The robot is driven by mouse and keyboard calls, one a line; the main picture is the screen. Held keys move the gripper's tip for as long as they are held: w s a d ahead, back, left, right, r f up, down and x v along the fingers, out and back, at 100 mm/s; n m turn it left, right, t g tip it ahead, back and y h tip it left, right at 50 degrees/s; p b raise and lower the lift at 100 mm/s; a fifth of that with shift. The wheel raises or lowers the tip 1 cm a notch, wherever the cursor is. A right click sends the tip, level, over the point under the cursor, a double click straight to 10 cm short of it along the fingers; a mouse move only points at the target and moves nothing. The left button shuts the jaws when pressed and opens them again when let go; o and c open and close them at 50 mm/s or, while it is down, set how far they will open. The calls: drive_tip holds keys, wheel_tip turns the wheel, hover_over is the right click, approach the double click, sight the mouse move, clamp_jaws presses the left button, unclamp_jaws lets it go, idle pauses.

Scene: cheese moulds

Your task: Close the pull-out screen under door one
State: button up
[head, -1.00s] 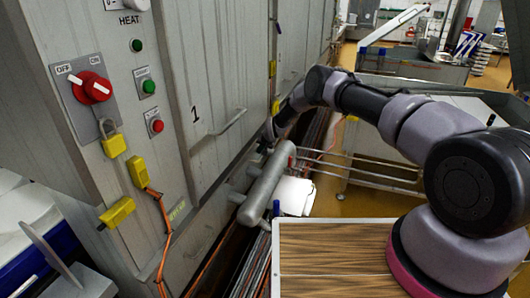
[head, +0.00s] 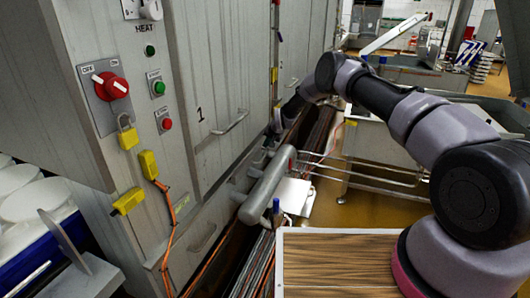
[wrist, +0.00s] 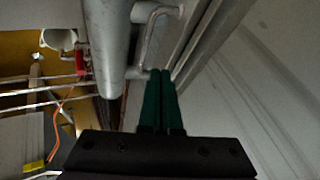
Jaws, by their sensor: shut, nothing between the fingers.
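Door one (head: 215,75) is a grey metal door marked "1", shut, with a bar handle (head: 231,122). Below it is a lower grey panel with a small handle (head: 203,237). I cannot tell for sure which part is the pull-out screen, or how far out it is. My gripper is at the far end of the arm, low along the cabinet wall and mostly hidden in the head view. In the wrist view my gripper (wrist: 161,74) has its dark green fingers together and empty. The fingertips are close to a bent metal handle (wrist: 151,32); contact is unclear.
A thick grey cylinder (head: 266,186) lies along the cabinet's foot, also seen left of the fingers (wrist: 106,45). Metal rails (head: 365,170) run to the right. A white sheet-like thing (head: 296,196) is beside the cylinder. Cables run along the floor channel.

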drive_tip(key=o, duration=0.5)
drive_tip(key=shift+s+d+r, duration=0.15)
drive_tip(key=shift+d, duration=0.05)
drive_tip(key=shift+o, duration=0.8)
drive_tip(key=s+d+f+m+t, duration=0.1)
drive_tip(key=d+f+m+t, duration=0.2)
drive_tip(key=f, duration=0.4)
drive_tip(key=shift+d+f+m+t+y, duration=0.25)
drive_tip(key=shift+m+t+y, duration=0.15)
drive_tip(key=shift+m+t, duration=0.5)
drive_tip(key=s+f+m+t+y, duration=0.1)
drive_tip(key=s+m+t+y, duration=0.1)
drive_tip(key=s+m+t, duration=0.25)
drive_tip(key=shift+n+g, duration=0.25)
drive_tip(key=shift+g, duration=0.1)
drive_tip(key=x, duration=0.8)
drive_tip(key=shift+w+f, duration=0.15)
drive_tip(key=shift+w+a, duration=0.45)
drive_tip(key=shift+w, duration=0.1)
clamp_jaws()
